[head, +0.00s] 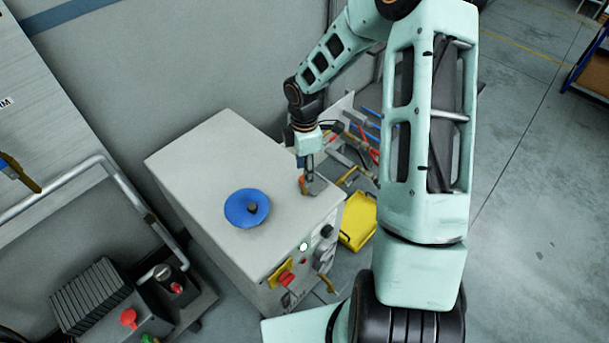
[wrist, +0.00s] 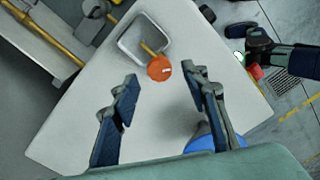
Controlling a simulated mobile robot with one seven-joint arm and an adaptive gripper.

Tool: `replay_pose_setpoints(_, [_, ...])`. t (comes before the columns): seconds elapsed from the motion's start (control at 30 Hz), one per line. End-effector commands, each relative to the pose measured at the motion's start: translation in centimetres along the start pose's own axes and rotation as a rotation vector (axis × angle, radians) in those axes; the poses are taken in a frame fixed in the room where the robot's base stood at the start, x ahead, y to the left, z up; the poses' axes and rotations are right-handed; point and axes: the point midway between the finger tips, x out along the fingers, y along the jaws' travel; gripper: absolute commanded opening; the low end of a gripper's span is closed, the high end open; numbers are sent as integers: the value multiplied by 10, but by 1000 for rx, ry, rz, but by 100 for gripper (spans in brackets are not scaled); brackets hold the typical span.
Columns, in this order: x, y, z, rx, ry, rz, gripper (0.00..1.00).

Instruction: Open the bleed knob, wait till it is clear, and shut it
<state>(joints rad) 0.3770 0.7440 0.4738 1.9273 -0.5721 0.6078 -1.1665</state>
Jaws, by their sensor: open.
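An orange round knob (wrist: 160,68) sits on a short brass-coloured stem in the wrist view. I take it as the bleed knob; in the head view only a bit of orange (head: 302,184) shows by my fingers. The stem reaches over a square, grey-rimmed cup or window (wrist: 128,46); I cannot make out what is in it. My gripper (wrist: 160,82) is open, with its blue-padded fingers either side of the view and the knob between and just beyond their tips. In the head view my gripper (head: 307,180) points down at the cabinet top's right corner. Contact with the knob does not show.
The grey cabinet (head: 200,150) carries a blue disc (head: 240,215) with a dark centre on top. Its front has a lit lamp (head: 303,246), a black knob (head: 326,231) and a red-and-yellow switch (head: 286,278). A yellow bin (head: 358,225) and tools lie beyond. A bent rail stands left.

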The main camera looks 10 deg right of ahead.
Motion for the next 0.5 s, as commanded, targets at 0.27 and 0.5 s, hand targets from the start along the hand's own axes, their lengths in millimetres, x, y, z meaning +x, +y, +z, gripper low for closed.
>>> replay_pose_setpoints(0.27, [27, 1, 0, 1, 1, 1, 41])
replay_pose_setpoints(0.5, [28, 1, 0, 1, 0, 2, 41])
